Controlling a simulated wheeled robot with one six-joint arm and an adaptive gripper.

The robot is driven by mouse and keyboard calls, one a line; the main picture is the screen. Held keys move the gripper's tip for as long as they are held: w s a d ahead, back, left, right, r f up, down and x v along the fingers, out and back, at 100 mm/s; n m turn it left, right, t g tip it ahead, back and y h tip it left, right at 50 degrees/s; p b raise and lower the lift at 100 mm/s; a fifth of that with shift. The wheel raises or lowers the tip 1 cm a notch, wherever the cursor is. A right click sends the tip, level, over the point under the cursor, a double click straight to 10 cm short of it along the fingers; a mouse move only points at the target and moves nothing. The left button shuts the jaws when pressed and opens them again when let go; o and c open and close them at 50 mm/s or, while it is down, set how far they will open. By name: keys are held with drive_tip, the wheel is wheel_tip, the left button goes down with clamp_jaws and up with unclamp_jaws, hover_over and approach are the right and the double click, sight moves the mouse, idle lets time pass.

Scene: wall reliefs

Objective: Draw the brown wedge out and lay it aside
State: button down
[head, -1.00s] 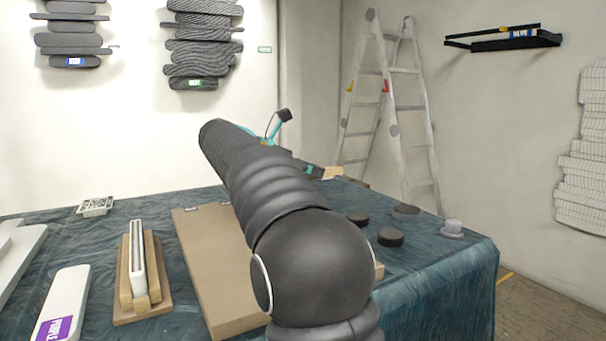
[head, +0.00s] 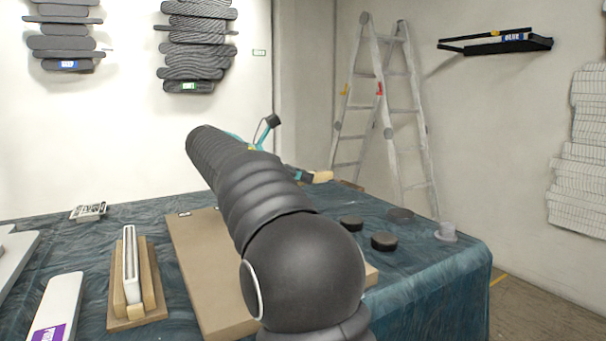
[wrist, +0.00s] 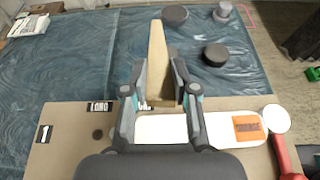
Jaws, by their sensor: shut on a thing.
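A long, tapering, light-brown wooden wedge (wrist: 157,62) is held between the two fingers of my gripper (wrist: 160,92). In the wrist view it points away from me, its far end over the blue cloth. In the head view the wedge's pale end (head: 322,177) sticks out to the right of my gripper (head: 300,174), which is mostly hidden behind my arm. The gripper is over the far part of the tan board (wrist: 65,150). A white piece with an orange label (wrist: 205,127) lies on that board, partly behind my fingers.
Black discs (head: 384,241) and a small grey cup (head: 446,232) stand on the blue-clothed table (head: 440,275). A wooden holder (head: 138,318) with a white bar stands left of the board. A red-handled tool (wrist: 284,155) is at the board's right. A ladder (head: 385,115) stands behind.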

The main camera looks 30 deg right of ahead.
drive_tip(key=shift+w+a+p, duration=0.15)
drive_tip(key=shift+a+p, duration=1.35)
drive_tip(key=shift+a, duration=1.35)
wheel_tip(320, 180, up, 5)
idle(0.7)
idle(0.7)
